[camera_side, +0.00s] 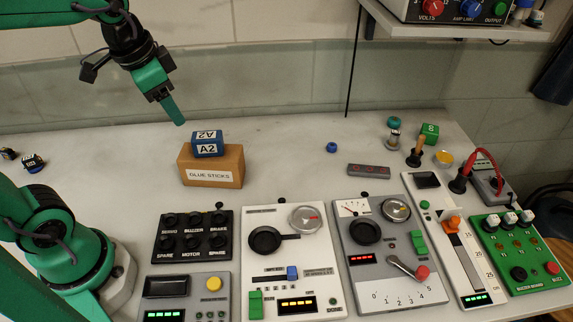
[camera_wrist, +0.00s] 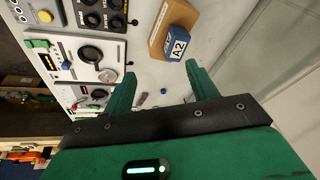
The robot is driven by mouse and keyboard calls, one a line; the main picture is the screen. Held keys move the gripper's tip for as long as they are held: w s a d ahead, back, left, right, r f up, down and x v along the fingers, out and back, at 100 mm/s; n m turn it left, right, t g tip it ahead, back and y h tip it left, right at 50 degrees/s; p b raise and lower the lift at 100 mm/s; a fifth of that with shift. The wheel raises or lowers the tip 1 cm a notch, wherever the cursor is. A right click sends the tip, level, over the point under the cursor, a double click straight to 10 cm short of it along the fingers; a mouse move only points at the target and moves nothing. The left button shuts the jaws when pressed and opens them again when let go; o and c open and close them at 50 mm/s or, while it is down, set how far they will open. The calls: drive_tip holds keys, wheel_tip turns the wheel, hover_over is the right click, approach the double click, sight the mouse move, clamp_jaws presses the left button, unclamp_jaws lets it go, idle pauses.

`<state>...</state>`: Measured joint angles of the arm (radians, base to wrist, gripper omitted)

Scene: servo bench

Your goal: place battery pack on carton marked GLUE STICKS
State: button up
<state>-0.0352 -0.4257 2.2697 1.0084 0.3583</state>
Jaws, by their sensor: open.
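The battery pack, seen as a blue block with white A2 labels (camera_side: 208,143), rests on top of the brown carton marked GLUE STICKS (camera_side: 213,175). In the wrist view the pack (camera_wrist: 178,43) lies on the carton (camera_wrist: 162,27) at the upper middle, beyond the fingertips. My gripper (camera_side: 179,121) is open and empty, above and to the left of the pack in the side view, apart from it. In the wrist view both green fingers (camera_wrist: 161,70) are spread wide with nothing held between them.
Panels with knobs and switches line the bench front, including a black knob panel (camera_side: 194,236) just before the carton. A small blue knob (camera_side: 331,147), a grey bar (camera_side: 369,170) and a green cube (camera_side: 430,133) stand to the right.

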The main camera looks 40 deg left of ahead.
drive_tip(key=shift+s+d+f+n+t, duration=0.15)
drive_tip(key=shift+s+n+t, duration=0.2)
drive_tip(key=shift+s+n, duration=0.4)
drive_tip(key=shift+s+d+f+n+t, duration=0.15)
drive_tip(key=shift+s+n+t, duration=0.3)
drive_tip(key=shift+s, duration=0.6)
drive_tip(key=shift+s+d+n+t, duration=0.25)
drive_tip(key=shift+s+n, duration=0.35)
drive_tip(key=shift+s, duration=0.3)
